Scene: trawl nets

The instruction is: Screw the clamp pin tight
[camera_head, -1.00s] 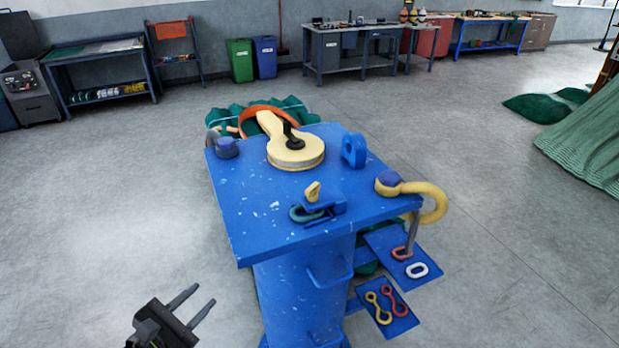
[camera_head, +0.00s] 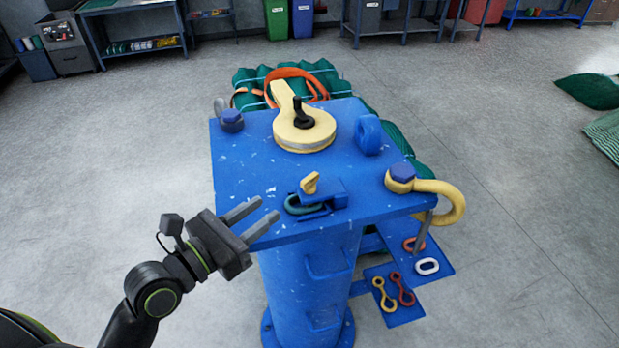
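A small blue clamp (camera_head: 324,197) sits near the front edge of the blue stand top (camera_head: 243,170). A yellow pin head (camera_head: 309,183) stands up from the clamp, and a dark green shackle (camera_head: 299,207) lies in it. How tight the pin is cannot be told. My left gripper (camera_head: 268,208) is at the front left edge of the stand top, left of the clamp. Its two fingers are apart with nothing between them, pointing right towards the clamp. They look apart from the pin. My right gripper is not in view.
A yellow block with a black hook (camera_head: 304,136) stands behind the clamp. A blue lug (camera_head: 368,135) and a large yellow shackle (camera_head: 438,196) are to the right. A lower blue plate (camera_head: 401,314) holds links. Green netting (camera_head: 255,83) lies behind the stand.

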